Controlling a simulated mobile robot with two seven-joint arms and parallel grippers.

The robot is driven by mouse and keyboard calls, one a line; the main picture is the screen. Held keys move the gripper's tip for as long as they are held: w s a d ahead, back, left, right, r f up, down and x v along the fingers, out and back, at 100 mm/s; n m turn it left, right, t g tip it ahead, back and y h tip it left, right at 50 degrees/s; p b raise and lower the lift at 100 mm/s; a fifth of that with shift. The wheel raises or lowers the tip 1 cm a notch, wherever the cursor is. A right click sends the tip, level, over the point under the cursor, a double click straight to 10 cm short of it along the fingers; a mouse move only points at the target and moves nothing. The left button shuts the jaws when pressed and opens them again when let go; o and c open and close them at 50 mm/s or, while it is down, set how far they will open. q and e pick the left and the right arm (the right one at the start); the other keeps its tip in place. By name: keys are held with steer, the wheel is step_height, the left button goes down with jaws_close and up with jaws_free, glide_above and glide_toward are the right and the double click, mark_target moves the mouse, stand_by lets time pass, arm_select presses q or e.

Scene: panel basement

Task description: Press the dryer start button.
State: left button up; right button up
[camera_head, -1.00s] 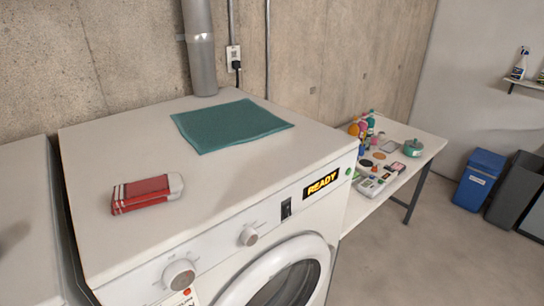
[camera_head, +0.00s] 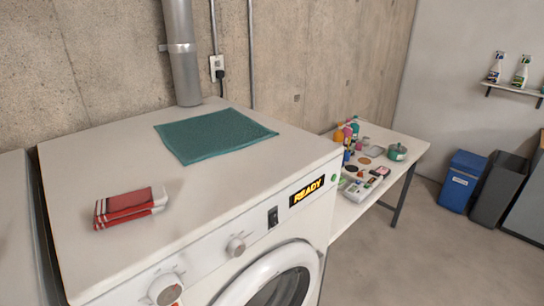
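The white dryer (camera_head: 230,190) fills the middle of the head view, with its front panel facing the lower right. A display on the panel (camera_head: 307,190) reads READY in yellow on black. A small round green button (camera_head: 334,178) sits to the right of the display. A black switch (camera_head: 273,216) is left of the display, with a smaller knob (camera_head: 236,246) and a larger knob (camera_head: 165,289) farther left. The round door (camera_head: 262,278) shows below, cut off by the frame. Neither of my grippers is in view.
A side table (camera_head: 405,143) with bottles and small items stands to the right. A blue bin (camera_head: 462,181) stands beyond it. Floor at lower right is clear.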

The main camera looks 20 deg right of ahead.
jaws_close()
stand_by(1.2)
